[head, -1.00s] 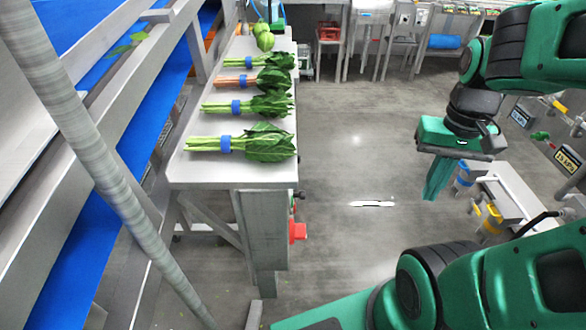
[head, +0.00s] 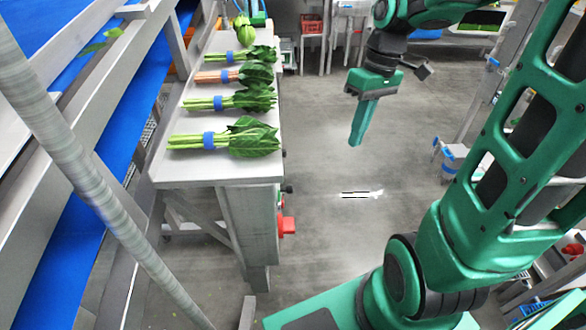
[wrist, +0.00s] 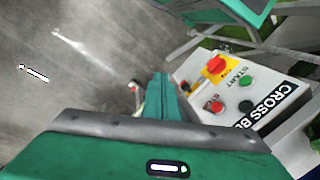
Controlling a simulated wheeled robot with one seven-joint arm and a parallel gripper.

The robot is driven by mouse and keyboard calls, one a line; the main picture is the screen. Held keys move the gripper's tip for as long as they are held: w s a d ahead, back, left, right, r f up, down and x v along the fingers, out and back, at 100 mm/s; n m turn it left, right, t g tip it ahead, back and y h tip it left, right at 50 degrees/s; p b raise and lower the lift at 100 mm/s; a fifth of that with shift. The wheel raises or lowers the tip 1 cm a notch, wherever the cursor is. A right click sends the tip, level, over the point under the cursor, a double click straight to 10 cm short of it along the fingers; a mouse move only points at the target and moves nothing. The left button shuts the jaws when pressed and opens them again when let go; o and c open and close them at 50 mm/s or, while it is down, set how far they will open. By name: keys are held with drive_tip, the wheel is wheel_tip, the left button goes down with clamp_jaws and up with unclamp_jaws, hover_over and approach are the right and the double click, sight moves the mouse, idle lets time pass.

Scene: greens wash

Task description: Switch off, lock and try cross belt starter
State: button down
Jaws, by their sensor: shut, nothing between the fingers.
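The cross belt starter (wrist: 245,104) is a pale box at the right in the wrist view, labelled "CROSS B…". It carries a red switch handle on a yellow plate (wrist: 215,66), a green START button (wrist: 246,80), a red button (wrist: 217,106) and a black button (wrist: 246,106). In the head view, a red part (head: 287,225) sticks out from the right side of the bench post; the panel face is turned away. My gripper (head: 359,135) is shut and empty, pointing down over the floor, right of the bench. In the wrist view its fingers (wrist: 160,97) are left of the starter, apart from it.
A bench (head: 215,172) bears several bunches of greens with blue bands. A blue belt (head: 110,150) and a slanted grey pole (head: 85,180) are at the left. Open floor (head: 330,230) lies right of the bench. Other stands are at the back.

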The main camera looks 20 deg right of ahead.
drive_tip(key=w+a+f+n+g+y, duration=0.25)
drive_tip(key=w+a+n, duration=0.35)
drive_tip(key=w+n, duration=0.5)
drive_tip(key=a+x, duration=0.1)
drive_tip(key=x, duration=1.2)
drive_tip(key=shift+s+a+r+t, duration=0.2)
drive_tip(key=shift+s+a+t, duration=0.05)
drive_tip(key=shift+t, duration=0.1)
drive_tip(key=shift+y, duration=0.25)
